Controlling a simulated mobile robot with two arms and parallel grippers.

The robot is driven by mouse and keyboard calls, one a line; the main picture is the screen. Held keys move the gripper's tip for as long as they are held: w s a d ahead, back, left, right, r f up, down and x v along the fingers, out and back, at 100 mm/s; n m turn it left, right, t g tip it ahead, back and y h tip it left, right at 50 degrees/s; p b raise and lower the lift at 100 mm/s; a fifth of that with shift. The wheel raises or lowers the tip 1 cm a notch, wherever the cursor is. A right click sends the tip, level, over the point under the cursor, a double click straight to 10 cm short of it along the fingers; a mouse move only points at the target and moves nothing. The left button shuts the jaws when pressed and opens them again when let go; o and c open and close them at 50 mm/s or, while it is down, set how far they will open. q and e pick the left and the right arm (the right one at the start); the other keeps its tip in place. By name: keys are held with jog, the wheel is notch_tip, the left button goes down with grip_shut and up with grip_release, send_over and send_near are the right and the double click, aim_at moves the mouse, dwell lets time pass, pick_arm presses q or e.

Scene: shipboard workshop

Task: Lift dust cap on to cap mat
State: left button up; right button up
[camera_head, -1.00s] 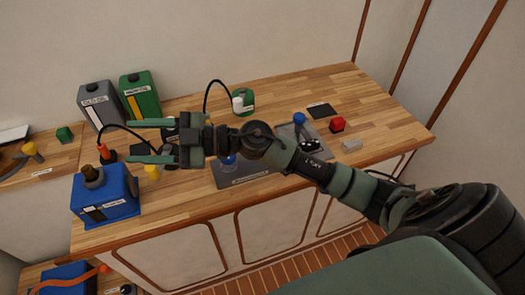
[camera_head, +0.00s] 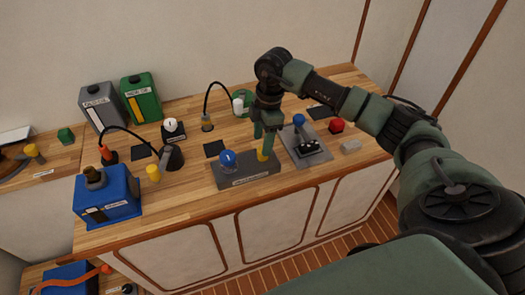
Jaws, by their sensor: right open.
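My right gripper (camera_head: 265,143) points down over the right end of a grey block (camera_head: 247,179). Its green fingers are open, one on each side of a yellow cap-like piece (camera_head: 263,154) on that block. I cannot tell whether they touch it. This piece may be the dust cap; no readable label confirms it. A blue round knob (camera_head: 228,158) stands on the block's left end. Dark square mats lie on the bench: one in the middle (camera_head: 214,149), one at the left (camera_head: 142,152) and one behind my right arm (camera_head: 319,112). I cannot tell which is the cap mat. My left gripper is not in view.
A grey plate (camera_head: 305,154) with a blue-topped lever stands right of the block, near a red knob (camera_head: 336,126). A blue can (camera_head: 107,200), a yellow piece (camera_head: 153,173) and a dark corded object (camera_head: 172,158) are at left. Grey and green cans stand behind.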

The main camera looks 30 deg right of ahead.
jog(key=f, duration=0.1)
jog(key=f+p, duration=0.1)
jog(key=f, duration=0.1)
jog(key=shift+s+f, duration=0.2)
jog(key=shift+f, duration=0.1)
jog(key=shift+a+f, duration=0.1)
jog(key=shift+f, duration=0.3)
grip_shut()
jog(key=shift+r, duration=0.1)
